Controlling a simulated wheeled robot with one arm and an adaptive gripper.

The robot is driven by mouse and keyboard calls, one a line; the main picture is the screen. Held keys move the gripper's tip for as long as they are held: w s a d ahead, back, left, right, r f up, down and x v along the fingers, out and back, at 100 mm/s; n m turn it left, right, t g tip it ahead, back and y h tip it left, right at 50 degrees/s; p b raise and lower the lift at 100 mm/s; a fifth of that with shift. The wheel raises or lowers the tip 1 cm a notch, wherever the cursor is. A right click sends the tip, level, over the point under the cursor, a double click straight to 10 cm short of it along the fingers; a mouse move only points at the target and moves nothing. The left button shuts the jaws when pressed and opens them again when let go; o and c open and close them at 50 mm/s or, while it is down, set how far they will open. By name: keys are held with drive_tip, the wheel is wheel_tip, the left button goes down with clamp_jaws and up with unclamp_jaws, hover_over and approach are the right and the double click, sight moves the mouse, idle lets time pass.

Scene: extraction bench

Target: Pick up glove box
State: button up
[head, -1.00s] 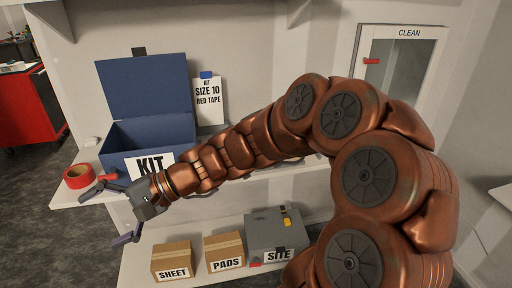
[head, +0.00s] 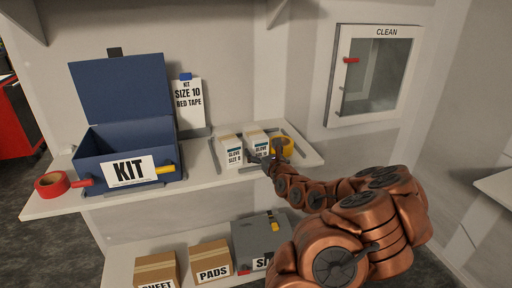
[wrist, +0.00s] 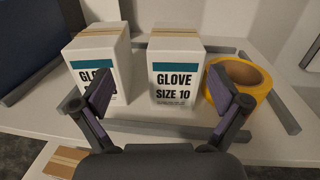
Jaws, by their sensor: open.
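Two small white glove boxes stand upright side by side on the upper shelf. The right box (head: 257,139), labelled GLOVE SIZE 10 in the wrist view (wrist: 175,78), faces the camera there. The left box (head: 230,150), labelled GLOVE SIZE 8 in the head view, also shows in the wrist view (wrist: 97,62), its number partly hidden by a finger. My gripper (wrist: 160,105) is open and empty in front of the boxes, its fingers spread roughly around the size 10 box's width. In the head view my gripper (head: 267,158) is at the boxes' front right, partly hidden by my arm.
Yellow tape (head: 284,147) lies right beside the size 10 box. Grey rails border the boxes. An open blue KIT box (head: 95,165) and red tape (head: 52,184) stand left, with a "SIZE 10 RED TAPE" card (head: 188,103) behind. A CLEAN cabinet (head: 335,75) hangs right.

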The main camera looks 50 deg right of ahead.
drive_tip(key=shift+s+d+f+m+h, duration=0.2)
drive_tip(key=shift+s+d+f+m, duration=0.05)
drive_tip(key=shift+d+f, duration=0.2)
drive_tip(key=shift+s+d+f+m+h, duration=0.2)
drive_tip(key=shift+d+f+m, duration=0.1)
drive_tip(key=shift+d, duration=0.1)
drive_tip(key=shift+p+x, duration=1.6)
drive_tip(key=shift+x, duration=2.2)
drive_tip(key=shift+f, duration=0.15)
drive_tip(key=c, duration=1.5)
